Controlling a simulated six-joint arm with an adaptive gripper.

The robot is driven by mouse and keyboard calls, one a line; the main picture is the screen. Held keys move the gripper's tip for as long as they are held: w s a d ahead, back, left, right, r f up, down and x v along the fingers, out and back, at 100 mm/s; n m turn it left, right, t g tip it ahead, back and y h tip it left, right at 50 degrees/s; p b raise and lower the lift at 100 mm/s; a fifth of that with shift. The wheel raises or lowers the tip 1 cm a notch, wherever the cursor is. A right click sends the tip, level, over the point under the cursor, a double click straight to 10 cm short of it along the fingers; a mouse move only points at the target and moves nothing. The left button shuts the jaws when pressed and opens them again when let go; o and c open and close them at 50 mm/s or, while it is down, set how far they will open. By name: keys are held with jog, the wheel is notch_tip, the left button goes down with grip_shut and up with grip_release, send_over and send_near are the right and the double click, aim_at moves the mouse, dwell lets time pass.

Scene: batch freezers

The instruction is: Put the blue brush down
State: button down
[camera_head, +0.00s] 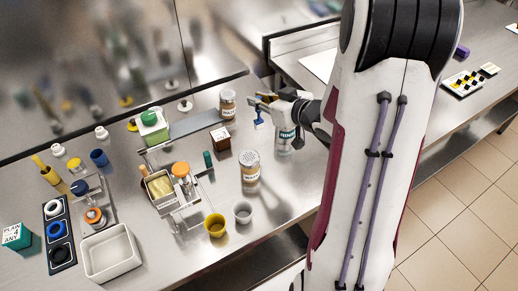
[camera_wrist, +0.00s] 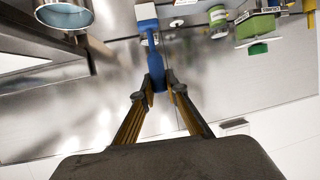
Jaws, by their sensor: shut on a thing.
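The blue brush (camera_head: 258,119) hangs from my gripper (camera_head: 262,101) above the steel table (camera_head: 310,185). In the wrist view the blue brush (camera_wrist: 152,32) points away from me, and its blue handle runs between the fingertips of my gripper (camera_wrist: 161,84). The fingers are shut on the handle. In the head view the fingers are partly dark and small. The brush appears clear of the table, but its exact height is hard to tell.
A white bottle (camera_head: 285,143) stands just below my wrist. A jar (camera_head: 227,104), a brown box (camera_head: 221,138) and a shaker (camera_head: 250,167) stand nearby. Grey (camera_head: 242,212) and yellow (camera_head: 215,226) cups sit in front. Table right of the shaker is fairly clear.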

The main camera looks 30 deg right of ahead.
aim_at(261, 126)
dwell(0.4)
jog(key=shift+f, duration=2.9)
jog(key=shift+f, duration=2.1)
jog(key=shift+f, duration=0.1)
jog(key=c, duration=2)
grip_release()
